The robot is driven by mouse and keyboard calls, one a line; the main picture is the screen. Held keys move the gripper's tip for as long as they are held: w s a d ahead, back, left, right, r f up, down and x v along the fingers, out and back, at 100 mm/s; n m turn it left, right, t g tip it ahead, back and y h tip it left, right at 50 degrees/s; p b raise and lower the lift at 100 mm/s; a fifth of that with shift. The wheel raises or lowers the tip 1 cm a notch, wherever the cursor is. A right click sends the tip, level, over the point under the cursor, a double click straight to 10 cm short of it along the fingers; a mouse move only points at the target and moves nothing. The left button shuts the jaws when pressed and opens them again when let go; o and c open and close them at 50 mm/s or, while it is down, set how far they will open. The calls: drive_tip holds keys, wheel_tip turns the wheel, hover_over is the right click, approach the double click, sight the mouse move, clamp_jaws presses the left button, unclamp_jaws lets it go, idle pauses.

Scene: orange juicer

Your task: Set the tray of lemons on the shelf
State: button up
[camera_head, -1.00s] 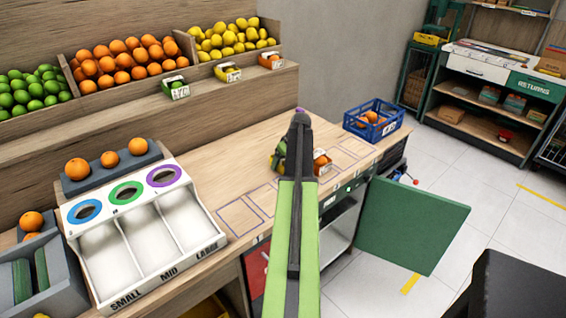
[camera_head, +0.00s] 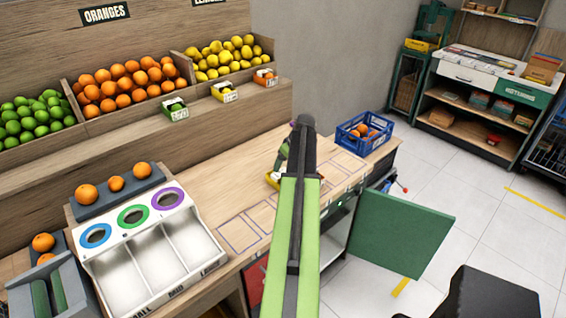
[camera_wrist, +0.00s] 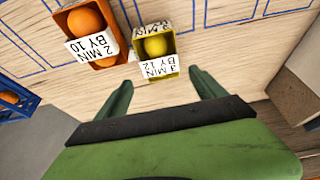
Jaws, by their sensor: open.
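In the wrist view, a small yellow tray (camera_wrist: 171,43) holds a lemon (camera_wrist: 155,46) and has a white label reading "3 MIN BY 12". It sits on the wooden counter (camera_wrist: 30,45). In the head view, the yellow tray (camera_head: 271,182) is mostly hidden behind my arm, and my gripper (camera_head: 283,154) is partly hidden too. A wooden shelf ledge (camera_head: 130,122) runs below the fruit bins and bears small trays, one of them yellow (camera_head: 224,92).
An orange tray (camera_wrist: 112,55) with an orange stands left of the yellow tray in the wrist view. A blue crate (camera_head: 366,142) of oranges is at the counter's right end. A white sorter (camera_head: 150,255) stands at the left. An open green door (camera_head: 402,228) juts out in front.

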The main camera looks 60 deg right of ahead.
drive_tip(key=w+a+r+n+t+b, duration=0.1)
drive_tip(key=w+a+n+t+b, duration=0.2)
drive_tip(key=a+t+b, duration=0.3)
drive_tip(key=m+t+h+b, duration=0.3)
drive_tip(key=b, duration=1)
approach(280, 176)
drive_tip(key=w+d+f+b, duration=0.2)
drive_tip(key=w, duration=0.1)
drive_tip(key=w+d+f+b, duration=0.1)
drive_tip(key=w+b, duration=0.1)
drive_tip(key=shift+w+d+f, duration=0.1)
drive_tip(key=shift+w, duration=0.05)
drive_tip(key=b+x, duration=0.2)
drive_tip(key=x, duration=0.3)
drive_tip(key=shift+w+f, duration=0.1)
drive_tip(key=shift+f, duration=0.1)
drive_tip(key=c, duration=1.4)
drive_tip(key=shift+r, duration=0.1)
